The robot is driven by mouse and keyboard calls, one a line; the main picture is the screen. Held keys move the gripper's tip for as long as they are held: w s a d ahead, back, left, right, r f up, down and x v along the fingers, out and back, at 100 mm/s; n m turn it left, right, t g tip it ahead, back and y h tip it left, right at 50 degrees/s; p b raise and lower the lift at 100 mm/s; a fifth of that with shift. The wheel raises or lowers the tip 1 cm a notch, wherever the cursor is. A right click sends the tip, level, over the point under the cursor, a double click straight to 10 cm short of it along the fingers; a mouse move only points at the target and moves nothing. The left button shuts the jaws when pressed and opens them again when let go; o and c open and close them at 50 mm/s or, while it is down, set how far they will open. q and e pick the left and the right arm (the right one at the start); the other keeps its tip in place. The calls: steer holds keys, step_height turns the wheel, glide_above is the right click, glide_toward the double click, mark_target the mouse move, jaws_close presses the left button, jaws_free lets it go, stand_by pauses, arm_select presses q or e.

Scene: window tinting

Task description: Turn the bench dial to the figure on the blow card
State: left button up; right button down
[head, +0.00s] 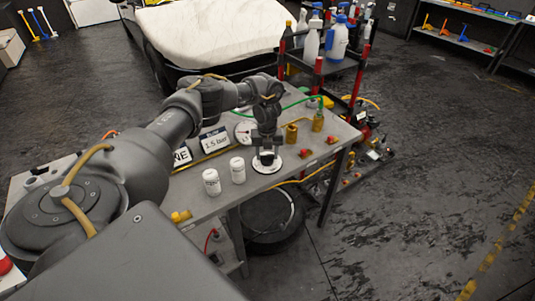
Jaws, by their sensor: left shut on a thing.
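My left gripper (266,157) points straight down over the grey bench (290,183). It is shut on the knob of the bench dial, whose white round face (276,168) shows around the fingertips. The knob and most marks on the face are hidden by the gripper or too small to read. The blow card (214,141) stands behind and to the left and reads "1.5 bar". A white round gauge (244,132) stands just behind the gripper, partly covered; its reading is too small to tell. My right gripper is not in view.
Another card (182,156) ending in "NE" is partly hidden by my left arm. Brass fittings (291,133) and red pieces (304,153) lie to the right. A green hose (298,101) runs behind.

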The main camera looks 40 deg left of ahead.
mark_target(267, 155)
arm_select(q)
steer(key=o, duration=1)
step_height(267, 155, up, 5)
steer(key=shift+w+a+f+b, duration=0.1)
steer(key=shift+b, duration=0.75)
step_height(267, 155, up, 6)
steer(key=shift+r+p, duration=0.1)
steer(key=shift+p, duration=0.35)
